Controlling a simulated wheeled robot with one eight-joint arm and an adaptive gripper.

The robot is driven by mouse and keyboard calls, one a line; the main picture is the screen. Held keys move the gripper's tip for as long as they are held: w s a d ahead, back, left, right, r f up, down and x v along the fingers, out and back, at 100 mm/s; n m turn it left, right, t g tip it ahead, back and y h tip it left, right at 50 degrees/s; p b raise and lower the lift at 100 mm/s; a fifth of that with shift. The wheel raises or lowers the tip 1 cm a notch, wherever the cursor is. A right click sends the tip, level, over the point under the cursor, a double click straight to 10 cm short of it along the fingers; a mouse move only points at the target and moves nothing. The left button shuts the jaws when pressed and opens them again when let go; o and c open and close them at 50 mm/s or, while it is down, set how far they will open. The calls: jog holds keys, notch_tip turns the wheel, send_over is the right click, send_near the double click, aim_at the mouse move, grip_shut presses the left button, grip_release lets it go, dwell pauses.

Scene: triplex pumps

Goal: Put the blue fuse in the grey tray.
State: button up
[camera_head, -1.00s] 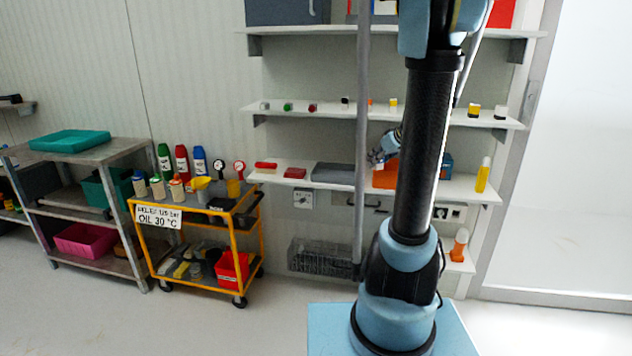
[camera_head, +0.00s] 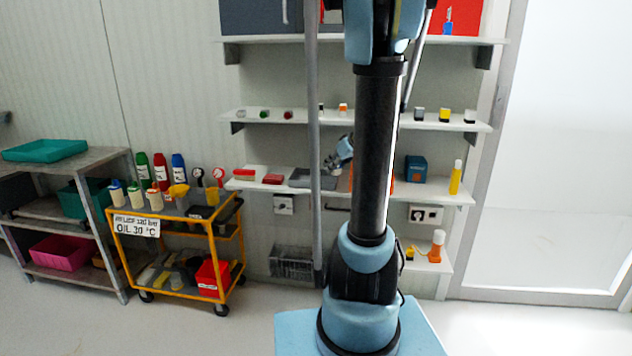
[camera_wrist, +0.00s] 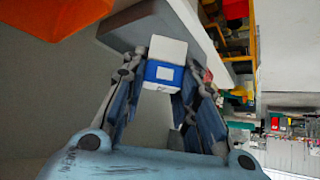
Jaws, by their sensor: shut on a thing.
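My gripper (camera_wrist: 163,76) is shut on the blue fuse (camera_wrist: 164,72), a white block with a blue band and a small white label, held between the fingertips. In the head view my gripper (camera_head: 333,166) is at the lower shelf, just above the right part of the grey tray (camera_head: 300,180). The fuse is too small to make out there. In the wrist view the grey tray (camera_wrist: 130,27) shows beyond the fuse; I cannot tell whether they touch.
Red containers (camera_head: 273,179) stand left of the tray. An orange bin (camera_wrist: 62,14) is on its other side, mostly behind my arm in the head view. A blue box (camera_head: 416,169) and a yellow bottle (camera_head: 455,178) stand farther right. An upper shelf (camera_head: 270,121) runs above.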

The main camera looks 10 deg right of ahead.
jog(key=w+a+f, duration=0.1)
jog(key=w+f, duration=0.1)
jog(key=w, duration=0.1)
jog(key=w+a+f, duration=0.1)
jog(key=w+a, duration=0.1)
jog(key=w, duration=0.1)
jog(key=w+a+f, duration=0.2)
jog(key=w, duration=0.1)
jog(key=shift+w+f, duration=0.3)
jog(key=shift+f, duration=0.05)
jog(key=shift+x, duration=1.6)
jog(key=shift+w+r, duration=0.1)
jog(key=o, duration=1)
